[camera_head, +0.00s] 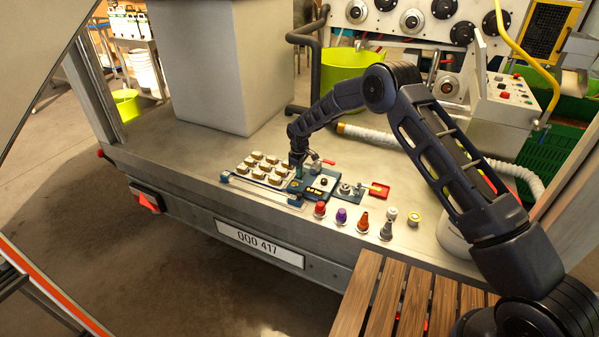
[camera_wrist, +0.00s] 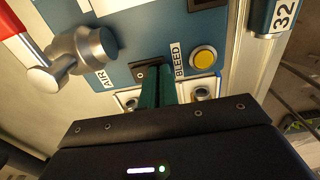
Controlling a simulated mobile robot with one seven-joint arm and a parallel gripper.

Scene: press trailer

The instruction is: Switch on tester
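In the wrist view the panel (camera_wrist: 215,30) carries a small black switch (camera_wrist: 140,71), a yellow button (camera_wrist: 203,58) labelled BLEED and a grey valve (camera_wrist: 85,50) labelled AIR. The green fingers of my gripper (camera_wrist: 157,72) are together, with their tips at the black switch, partly covering it. I cannot tell whether they touch it or which way it is set.
Several capped parts (camera_head: 262,166) stand left of the tester, behind a blue-ended rail. Coloured fittings (camera_head: 341,215) stand in front. A grey box (camera_head: 205,65) stands behind.

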